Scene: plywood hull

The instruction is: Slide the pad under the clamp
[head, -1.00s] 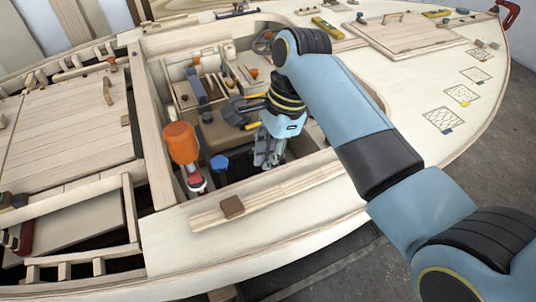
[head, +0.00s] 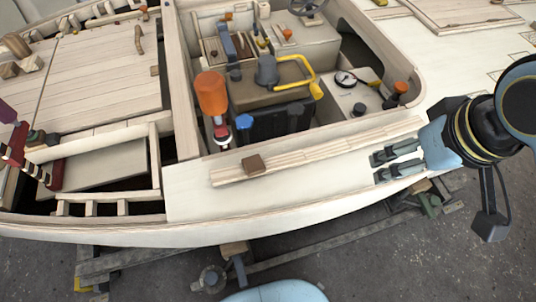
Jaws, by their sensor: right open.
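A small brown block (head: 253,164), which looks like the pad, lies on a long pale wooden strip (head: 320,150) on the side deck. A red clamp-like tool (head: 18,152) stands at the far left edge, partly cut off by the frame. I cannot tell whether it is the task's clamp. My right gripper (head: 377,167) is at the right end of the strip, with its two fingers apart and pointing left. It holds nothing, and the block is well to its left. My left gripper is not in view.
The open cockpit (head: 270,100) holds an orange-topped object (head: 211,92), a blue knob (head: 244,122), a yellow-handled tool (head: 300,75) and a gauge (head: 345,79). The side deck (head: 290,190) between block and gripper is bare apart from the strip. Beyond the hull edge is floor.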

